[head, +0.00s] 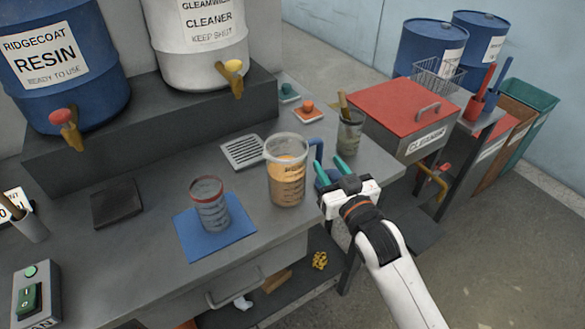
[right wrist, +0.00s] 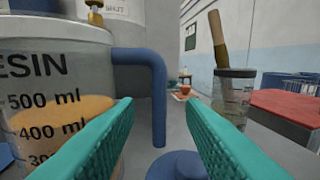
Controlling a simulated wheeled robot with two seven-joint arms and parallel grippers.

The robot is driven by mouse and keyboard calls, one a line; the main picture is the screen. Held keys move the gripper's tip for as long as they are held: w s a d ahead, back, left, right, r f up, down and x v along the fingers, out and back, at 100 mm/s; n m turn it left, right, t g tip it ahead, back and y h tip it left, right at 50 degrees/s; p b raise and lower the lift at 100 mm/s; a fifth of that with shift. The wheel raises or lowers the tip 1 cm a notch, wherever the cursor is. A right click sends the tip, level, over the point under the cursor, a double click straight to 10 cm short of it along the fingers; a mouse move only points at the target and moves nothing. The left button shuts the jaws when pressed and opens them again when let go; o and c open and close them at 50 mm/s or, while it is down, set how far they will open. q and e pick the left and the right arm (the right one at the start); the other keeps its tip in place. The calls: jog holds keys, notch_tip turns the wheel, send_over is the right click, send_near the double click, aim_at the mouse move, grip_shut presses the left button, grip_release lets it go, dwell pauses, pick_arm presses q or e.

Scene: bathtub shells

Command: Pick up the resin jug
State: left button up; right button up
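The resin jug (head: 287,172) is a clear measuring jug with orange liquid and a blue handle (head: 317,150). It stands upright on the grey bench near its front edge. In the right wrist view the jug (right wrist: 55,75) fills the left side, with "RESIN" and ml marks showing. My right gripper (head: 332,170) is open, just right of the jug. In the right wrist view the blue handle (right wrist: 158,100) shows between the two green fingers, with space on both sides. Whether the fingertips reach past it is hard to tell. My left gripper is not in view.
A smaller clear cup (head: 209,205) stands on a blue mat (head: 185,239) left of the jug. A jar with a brush (head: 349,133) stands behind the gripper. A metal grate (head: 243,152) lies behind the jug. A red-lidded cleaning box (head: 402,108) stands to the right.

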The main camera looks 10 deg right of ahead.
aim_at(321, 156)
jog(key=w, duration=0.3)
jog(key=w+a, duration=0.1)
jog(key=w, duration=0.1)
jog(key=shift+w+f+p, duration=0.25)
jog(key=shift+p, duration=0.1)
jog(key=shift+c, duration=0.4)
grip_shut()
jog(key=shift+r, duration=0.15)
